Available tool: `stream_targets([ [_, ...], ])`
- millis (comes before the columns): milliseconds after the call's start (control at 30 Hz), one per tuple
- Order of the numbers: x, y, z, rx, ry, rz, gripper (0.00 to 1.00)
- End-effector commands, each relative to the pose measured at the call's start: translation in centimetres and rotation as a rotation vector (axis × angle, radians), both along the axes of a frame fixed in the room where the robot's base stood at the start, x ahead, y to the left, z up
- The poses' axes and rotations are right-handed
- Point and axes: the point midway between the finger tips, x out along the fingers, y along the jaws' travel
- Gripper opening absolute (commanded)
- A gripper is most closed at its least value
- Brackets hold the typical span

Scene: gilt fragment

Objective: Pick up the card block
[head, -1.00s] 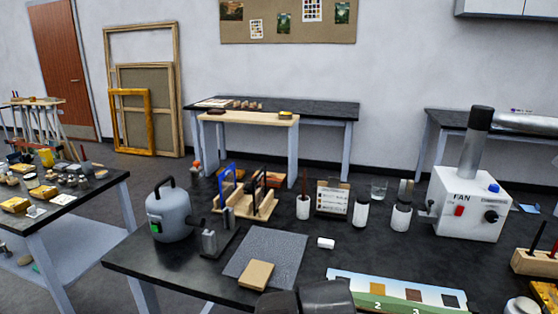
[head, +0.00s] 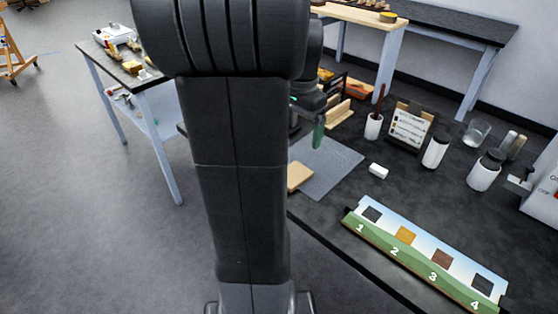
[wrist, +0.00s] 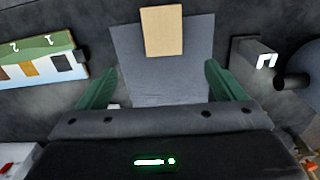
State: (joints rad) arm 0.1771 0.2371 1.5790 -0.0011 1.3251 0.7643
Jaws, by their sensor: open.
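The tan block, which I take for the card block, lies flat on a grey mat (head: 335,170); its visible part (head: 299,177) is right beside my arm in the head view. In the wrist view the tan block (wrist: 162,32) is at the top centre, on the far edge of the mat (wrist: 140,75). My gripper (wrist: 160,84) is open and empty, its two green fingers spread wide over the mat, apart from the block. In the head view a green finger of my gripper (head: 318,132) shows above the mat's far side; the rest is hidden behind my arm.
A small white block (head: 378,171) lies right of the mat. A numbered sample strip (head: 425,255) lies along the front edge. A white cup (head: 373,126), a card stand (head: 409,126) and jars (head: 436,150) stand behind. A dark metal stand (wrist: 250,62) is right of the mat in the wrist view.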

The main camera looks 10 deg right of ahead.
Motion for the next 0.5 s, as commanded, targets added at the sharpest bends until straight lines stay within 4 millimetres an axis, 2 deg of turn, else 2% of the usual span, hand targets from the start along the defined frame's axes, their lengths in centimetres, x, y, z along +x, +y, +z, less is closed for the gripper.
stream_targets([
  [167,0.1,0.0,-2.4,0.002,0.005,-0.007,0.89],
  [400,0.1,0.0,-7.0,0.002,0.004,-0.005,0.89],
  [500,0.1,0.0,-8.0,0.001,0.002,-0.005,0.89],
])
